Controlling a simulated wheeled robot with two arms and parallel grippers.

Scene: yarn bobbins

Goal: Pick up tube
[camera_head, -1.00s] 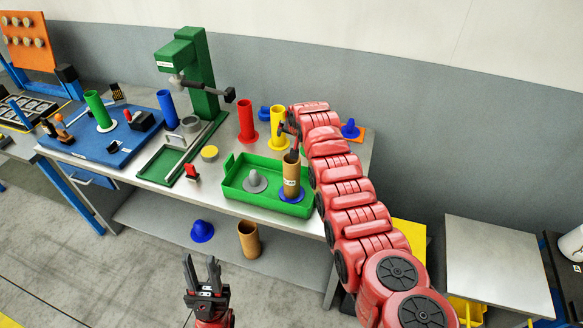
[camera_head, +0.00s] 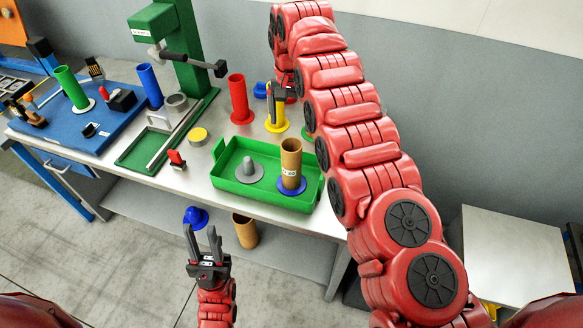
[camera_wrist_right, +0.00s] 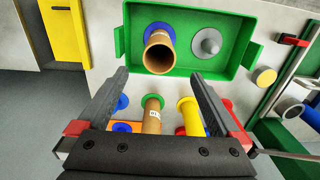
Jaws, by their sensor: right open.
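A brown cardboard tube (camera_head: 291,160) stands upright on a blue base in the green tray; the right wrist view shows it from above (camera_wrist_right: 158,55). My right gripper (camera_head: 278,100) is open and empty, above the table behind the tray, by the yellow tube (camera_head: 277,118). Between its fingers (camera_wrist_right: 158,76) the right wrist view shows a second brown tube (camera_wrist_right: 152,117) on a green base, with the yellow tube (camera_wrist_right: 192,116) beside it. My arm mostly hides that second tube in the head view. My left gripper (camera_head: 202,232) is open and empty in front of the table.
The green tray (camera_head: 228,191) also holds a grey cone base. A red tube (camera_head: 239,100) stands behind it and a green press (camera_head: 180,50) to the left. Another brown tube (camera_head: 245,231) and a blue base (camera_head: 196,217) are on the lower shelf.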

